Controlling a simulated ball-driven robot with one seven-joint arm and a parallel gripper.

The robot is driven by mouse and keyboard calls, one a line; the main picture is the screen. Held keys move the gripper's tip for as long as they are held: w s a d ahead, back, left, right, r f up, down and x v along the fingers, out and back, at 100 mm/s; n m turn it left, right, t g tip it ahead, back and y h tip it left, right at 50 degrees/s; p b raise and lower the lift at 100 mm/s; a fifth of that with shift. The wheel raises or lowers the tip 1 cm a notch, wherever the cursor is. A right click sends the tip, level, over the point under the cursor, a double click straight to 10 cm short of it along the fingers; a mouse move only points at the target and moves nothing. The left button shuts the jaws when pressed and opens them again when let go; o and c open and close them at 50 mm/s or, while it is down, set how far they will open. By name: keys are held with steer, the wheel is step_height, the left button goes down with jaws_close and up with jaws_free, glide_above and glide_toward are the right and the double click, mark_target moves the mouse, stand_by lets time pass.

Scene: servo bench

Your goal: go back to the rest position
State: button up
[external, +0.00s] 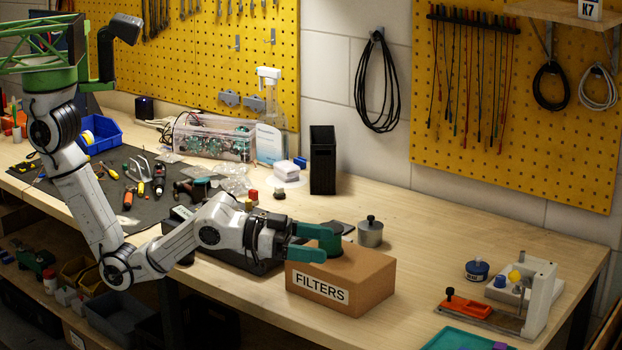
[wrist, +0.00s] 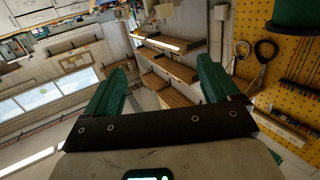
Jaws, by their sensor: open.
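My gripper (external: 314,245) is at the end of my outstretched arm, just above or beside the top of the cardboard box (external: 365,272) marked FILTERS. Its two teal fingers are apart, and in the wrist view my gripper (wrist: 165,72) shows nothing between them. A green rounded piece (external: 331,243) appears by the upper finger, over the box top; I cannot tell whether it touches the finger. A dark green round object (wrist: 295,14) shows at the upper right of the wrist view, apart from the fingers.
A metal pot with a black knob (external: 370,232) stands behind the box. A black upright bin (external: 323,160) is farther back. An orange-based fixture (external: 466,307) and a white bracket (external: 540,298) are at the right. Tools lie on a dark mat (external: 125,215) at left.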

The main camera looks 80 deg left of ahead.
steer(key=s+d+f+m+h, duration=0.1)
steer(key=s+d+f+h, duration=0.2)
steer(key=s, duration=0.4)
steer(key=s+a+f+m+g+y+p, duration=0.1)
steer(key=s+a+f+g+y, duration=0.1)
steer(key=s+a+f+g, duration=0.4)
steer(key=s+a+f+m+g+y+p, duration=0.1)
steer(key=s+a+f, duration=0.1)
steer(key=s+f, duration=0.7)
steer(key=s+a+f+n+g+y+p, duration=0.2)
steer(key=s+a+f+g, duration=0.1)
steer(key=s+a, duration=0.4)
steer(key=s+a+f+n+g+y+p, duration=0.2)
steer(key=s+a+f+n+g+p, duration=0.1)
steer(key=s+a, duration=0.4)
steer(key=shift+a+g+y, duration=0.3)
steer(key=shift+a+g, duration=0.45)
steer(key=shift+g, duration=0.05)
